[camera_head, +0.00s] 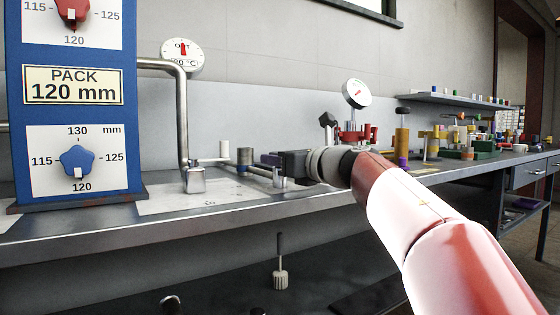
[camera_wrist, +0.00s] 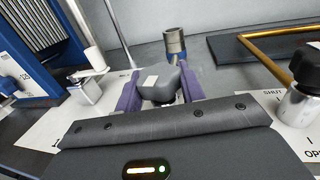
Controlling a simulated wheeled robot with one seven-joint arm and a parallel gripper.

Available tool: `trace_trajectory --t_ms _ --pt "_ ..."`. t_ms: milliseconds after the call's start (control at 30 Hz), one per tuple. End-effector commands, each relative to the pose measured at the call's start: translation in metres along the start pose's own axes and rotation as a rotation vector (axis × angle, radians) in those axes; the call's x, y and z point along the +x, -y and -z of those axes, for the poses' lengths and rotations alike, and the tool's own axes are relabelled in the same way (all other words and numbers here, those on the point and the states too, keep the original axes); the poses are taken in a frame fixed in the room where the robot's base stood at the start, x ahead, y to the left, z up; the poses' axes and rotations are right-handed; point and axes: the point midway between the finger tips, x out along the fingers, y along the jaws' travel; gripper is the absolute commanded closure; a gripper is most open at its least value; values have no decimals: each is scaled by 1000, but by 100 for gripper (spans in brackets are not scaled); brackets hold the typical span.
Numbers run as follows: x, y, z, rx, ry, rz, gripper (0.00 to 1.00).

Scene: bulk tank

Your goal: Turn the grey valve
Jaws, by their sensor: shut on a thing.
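The grey valve shows in the wrist view as a blocky grey handle (camera_wrist: 160,82) with a pale patch on top. My gripper (camera_wrist: 160,90) has its two purple fingers on either side of this handle and is shut on it. The valve's body below is mostly hidden by the handle and the gripper. In the head view my gripper (camera_head: 268,158) reaches left over the bench, and I cannot make out the grey handle there.
A blue panel (camera_head: 70,105) with red and blue knobs stands left. A bent steel pipe (camera_head: 182,115) drops to a fitting beside it. A steel post (camera_wrist: 175,44) stands just behind the handle. A black-knobbed valve (camera_wrist: 305,68) is on the right in the wrist view.

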Motion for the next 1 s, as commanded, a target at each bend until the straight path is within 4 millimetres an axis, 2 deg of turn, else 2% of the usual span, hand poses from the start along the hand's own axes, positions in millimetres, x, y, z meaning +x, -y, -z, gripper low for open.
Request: trace_trajectory --t_ms 367,400,533,833,1000 --pt "0 0 1 0 -1 -2 84" --pt "0 0 1 0 -1 -2 56" --pt "0 0 1 0 -1 -2 39" --pt "-2 0 0 0 0 -2 39" --pt "-22 0 0 -2 1 -1 39"
